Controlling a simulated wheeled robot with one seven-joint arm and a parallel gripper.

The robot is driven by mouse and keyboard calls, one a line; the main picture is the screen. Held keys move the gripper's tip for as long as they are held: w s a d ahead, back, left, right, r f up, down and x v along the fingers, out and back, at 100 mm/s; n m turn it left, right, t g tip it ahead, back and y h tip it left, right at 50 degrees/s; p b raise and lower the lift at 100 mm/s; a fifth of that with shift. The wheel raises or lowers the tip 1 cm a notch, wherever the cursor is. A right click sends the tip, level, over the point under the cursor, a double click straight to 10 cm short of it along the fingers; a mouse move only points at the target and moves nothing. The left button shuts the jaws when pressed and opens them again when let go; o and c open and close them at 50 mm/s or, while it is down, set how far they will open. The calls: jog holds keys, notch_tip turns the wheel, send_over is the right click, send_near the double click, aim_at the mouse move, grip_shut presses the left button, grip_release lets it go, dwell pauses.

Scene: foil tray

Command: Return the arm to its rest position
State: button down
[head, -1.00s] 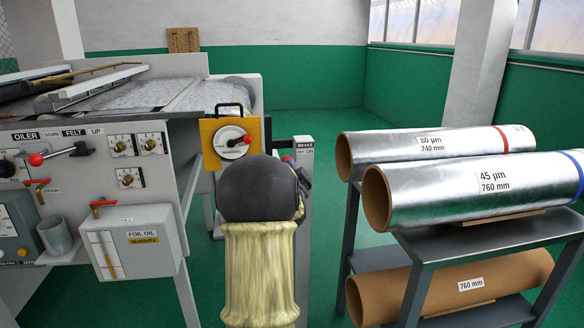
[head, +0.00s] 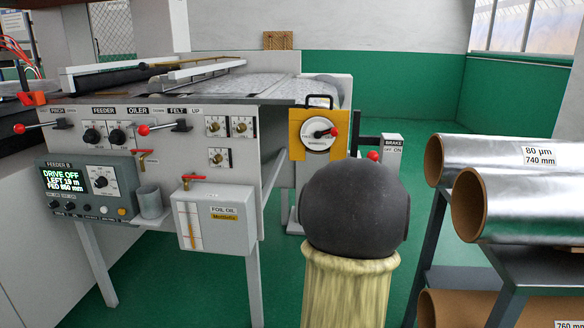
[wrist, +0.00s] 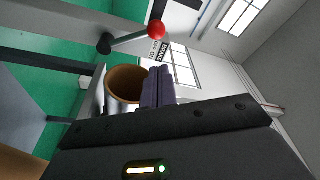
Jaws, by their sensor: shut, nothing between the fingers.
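My arm rises at the lower middle of the head view, with its dark rounded joint in front of the machine; my gripper is hidden there. In the wrist view my gripper (wrist: 158,88) shows its purple-grey fingers closed together with nothing between them. A lever with a red knob (wrist: 156,30) and the brake label (wrist: 162,50) show just beyond the fingertips, apart from them. The brake post (head: 391,158) with its red knob (head: 373,156) stands right behind my arm in the head view.
The feeder machine (head: 75,125) with levers and dials fills the left. The foil oil box (head: 218,222) juts from its front. At right, a rack (head: 500,262) bears foil rolls (head: 490,160). Green floor (head: 425,215) is clear between machine and rack.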

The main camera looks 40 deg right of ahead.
jog(key=w+a+f+n+y, duration=0.4)
jog(key=w+a+f, duration=0.1)
jog(key=a, duration=0.4)
jog(key=w+a+f+n+y, duration=0.3)
jog(key=w+a+f+n, duration=0.15)
jog(key=a, duration=0.35)
jog(key=w+a+f+n+y, duration=0.3)
jog(key=w+a+f+y, duration=0.15)
jog(key=a, duration=0.45)
jog(key=s+a+f+n+g+y, duration=0.2)
jog(key=s+a+f+n, duration=0.15)
jog(key=a, duration=0.45)
jog(key=s+a+f+n+g+y+p, duration=0.1)
jog(key=s+a+f+n+g+y, duration=0.15)
jog(key=s+a+n, duration=0.45)
jog(key=s+a+f+n+g+y, duration=0.15)
jog(key=a+f, duration=0.25)
jog(key=a, duration=0.6)
notch_tip(320, 180, up, 38)
jog(key=p, duration=3.8)
jog(key=shift+s+a+f+n+g, duration=0.15)
jog(key=shift+s+n+g, duration=0.15)
jog(key=shift+s+n, duration=0.1)
